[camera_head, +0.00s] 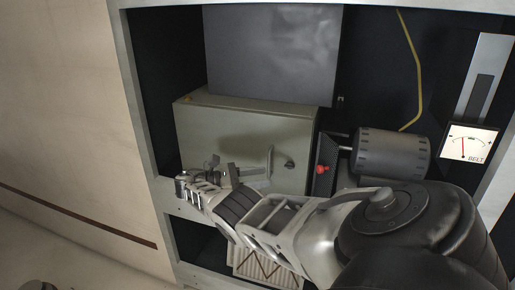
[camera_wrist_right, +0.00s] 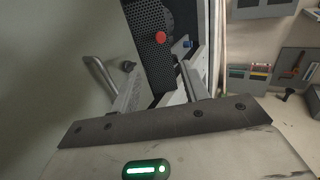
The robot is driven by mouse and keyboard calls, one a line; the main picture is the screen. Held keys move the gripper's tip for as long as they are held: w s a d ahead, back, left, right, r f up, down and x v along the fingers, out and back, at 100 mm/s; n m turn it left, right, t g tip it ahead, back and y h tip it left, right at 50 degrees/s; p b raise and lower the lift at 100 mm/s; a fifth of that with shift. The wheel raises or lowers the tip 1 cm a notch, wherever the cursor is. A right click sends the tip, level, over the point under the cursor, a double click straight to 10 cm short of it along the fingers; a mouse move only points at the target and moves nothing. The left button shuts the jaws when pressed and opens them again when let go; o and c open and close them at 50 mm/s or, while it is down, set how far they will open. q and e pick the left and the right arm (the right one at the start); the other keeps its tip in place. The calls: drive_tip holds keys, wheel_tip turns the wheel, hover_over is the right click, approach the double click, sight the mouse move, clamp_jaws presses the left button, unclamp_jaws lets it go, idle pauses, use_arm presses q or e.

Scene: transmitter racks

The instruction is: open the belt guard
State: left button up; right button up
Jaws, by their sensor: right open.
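The belt guard (camera_head: 327,165) is a dark perforated panel at the right side of a grey-green box (camera_head: 240,135), with a red knob (camera_head: 322,169) on it. In the right wrist view the perforated guard (camera_wrist_right: 148,30) and red knob (camera_wrist_right: 160,38) show beyond the fingers. My right gripper (camera_head: 250,176) is in front of the box's lower part, left of the guard. In the wrist view the right gripper (camera_wrist_right: 162,85) has its fingers apart, with nothing seen held between them. The guard's lower part is hidden by my arm. My left gripper is not in view.
A bar handle (camera_wrist_right: 98,75) and a dark knob (camera_head: 290,165) are on the box front. A ribbed motor (camera_head: 392,153) stands right of the guard, near a BELT meter (camera_head: 468,143). A grey panel (camera_head: 272,50) is above. The cabinet's light frame (camera_head: 140,95) borders the left.

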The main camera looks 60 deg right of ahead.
drive_tip(key=shift+f, duration=0.1)
drive_tip(key=c, duration=0.5)
drive_tip(key=f+t, duration=0.2)
drive_tip(key=f, duration=0.1)
drive_tip(key=a+f+n+t, duration=0.1)
drive_tip(key=f+t, duration=0.1)
drive_tip(key=f, duration=0.1)
drive_tip(key=w+f+t+h, duration=0.1)
drive_tip(key=f, duration=0.3)
drive_tip(key=shift+a+n+t, duration=0.15)
drive_tip(key=shift+n+t, duration=0.25)
clamp_jaws()
drive_tip(key=s+a+f+m+t+y, duration=0.1)
drive_tip(key=s+a+f+t+y, duration=0.2)
drive_tip(key=a+f+t+y, duration=1.2)
drive_tip(key=s+a+r+m, duration=0.1)
drive_tip(key=s+a+m, duration=0.1)
drive_tip(key=a, duration=0.6)
drive_tip(key=s+a+r+m+t, duration=0.1)
drive_tip(key=s+a+r+m, duration=0.1)
drive_tip(key=a, duration=0.6)
drive_tip(key=s+a+r+m+t+y, duration=0.1)
drive_tip(key=s+a+r+m, duration=0.1)
drive_tip(key=a, duration=0.6)
drive_tip(key=shift+s+r+m, duration=0.2)
drive_tip(key=shift+s+m, duration=0.4)
drive_tip(key=shift+s, duration=0.25)
